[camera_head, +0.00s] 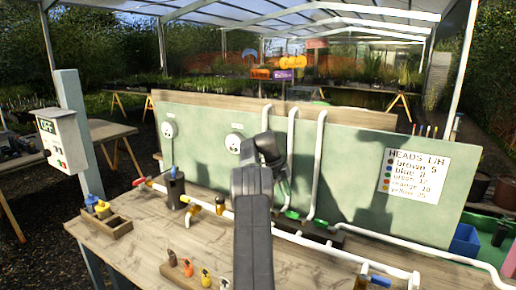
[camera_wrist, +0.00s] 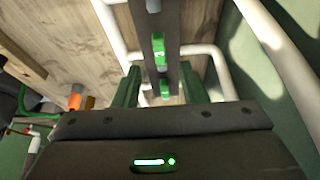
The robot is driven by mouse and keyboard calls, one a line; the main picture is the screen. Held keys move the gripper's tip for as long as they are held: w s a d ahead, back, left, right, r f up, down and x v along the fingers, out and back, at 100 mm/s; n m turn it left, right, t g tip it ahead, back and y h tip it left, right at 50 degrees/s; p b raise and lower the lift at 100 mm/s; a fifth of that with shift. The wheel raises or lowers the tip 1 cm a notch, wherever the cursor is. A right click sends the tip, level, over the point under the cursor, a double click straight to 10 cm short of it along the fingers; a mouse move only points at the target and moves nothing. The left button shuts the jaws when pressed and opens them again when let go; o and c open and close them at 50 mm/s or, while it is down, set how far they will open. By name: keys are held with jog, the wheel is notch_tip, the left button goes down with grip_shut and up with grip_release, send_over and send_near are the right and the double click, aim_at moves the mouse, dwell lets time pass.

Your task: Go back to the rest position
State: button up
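My arm rises through the middle of the head view and bends down in front of the green board (camera_head: 375,165). My gripper (camera_head: 284,188) is partly hidden behind my own arm there, close to the white pipes. In the wrist view my gripper's two fingers (camera_wrist: 160,92) stand apart, with nothing seen held between them. Beyond them is a dark strip (camera_wrist: 168,18) with green fittings (camera_wrist: 158,48). The green fittings also show in the head view (camera_head: 292,214), at the lower ends of the white pipes (camera_head: 318,165).
The wooden bench (camera_head: 130,250) carries a tray (camera_head: 108,226), a dark holder (camera_head: 174,187) and several coloured heads (camera_head: 205,278). A sign (camera_head: 413,176) and round gauges (camera_head: 234,143) are on the board. A switch box (camera_head: 64,140) is at left, a blue bin (camera_head: 465,241) at right.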

aim_at(290, 212)
jog(key=shift+x, duration=3.6)
jog(key=p+v, duration=0.4)
jog(key=v, duration=1)
jog(key=b+x, duration=0.3)
jog(key=x, duration=1.1)
jog(key=shift+s+d, duration=0.1)
jog(key=shift+s, duration=0.05)
jog(key=shift+f+n+b, duration=0.15)
jog(key=shift+n+b, duration=0.25)
jog(key=shift+b, duration=0.4)
jog(key=shift+s+a+n+t+h+b, duration=0.35)
jog(key=shift+s+n+b, duration=0.15)
jog(key=shift+n, duration=0.2)
jog(key=shift+r, duration=0.3)
